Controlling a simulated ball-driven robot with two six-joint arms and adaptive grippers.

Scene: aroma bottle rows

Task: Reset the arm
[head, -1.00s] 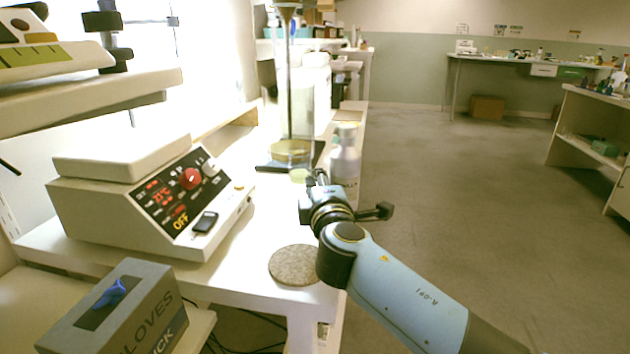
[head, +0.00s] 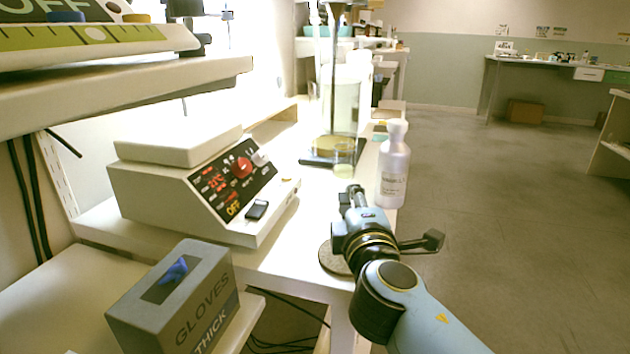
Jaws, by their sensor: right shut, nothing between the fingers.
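My right gripper (head: 351,193) comes in from the lower right in the head view. It is shut and empty, over the front end of the white bench (head: 290,262). A round speckled mat (head: 331,259) lies on the bench, partly hidden behind the gripper. A white labelled bottle (head: 394,170) stands upright on the bench beyond the gripper, to its right. My left gripper is not in view.
A hotplate-like device (head: 185,195) with a control panel stands on the bench at left. A gloves box (head: 175,300) sits at lower left, below a shelf (head: 120,92). A stand with a glass vessel (head: 333,120) is farther back. The floor at right is clear.

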